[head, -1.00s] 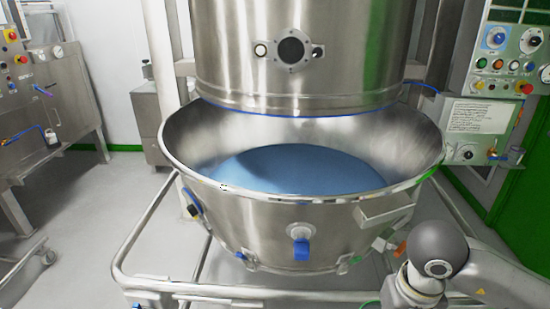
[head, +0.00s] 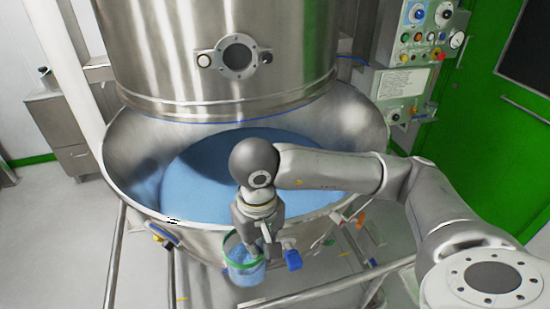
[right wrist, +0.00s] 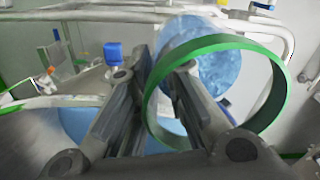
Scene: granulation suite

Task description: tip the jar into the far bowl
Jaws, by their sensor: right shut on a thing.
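The jar (head: 243,268) is clear with a green rim and blue material showing through its wall. My right gripper (head: 268,243) is shut on it near the rim and holds it, roughly upright, outside the bowl's front wall. In the right wrist view the jar (right wrist: 205,65) shows beside the fingers (right wrist: 155,78), its green rim toward the camera. The one bowl in view is a wide steel bowl (head: 125,150) with blue material (head: 205,175) inside, under a steel column. My right forearm covers part of its front right rim. My left gripper is not in view.
The steel column (head: 215,50) hangs over the back of the bowl. A blue fitting (head: 293,260) sticks out at the bowl's front, close to my gripper. Frame rails (head: 330,293) run below. A control panel (head: 425,40) and a green door (head: 490,120) stand at the right.

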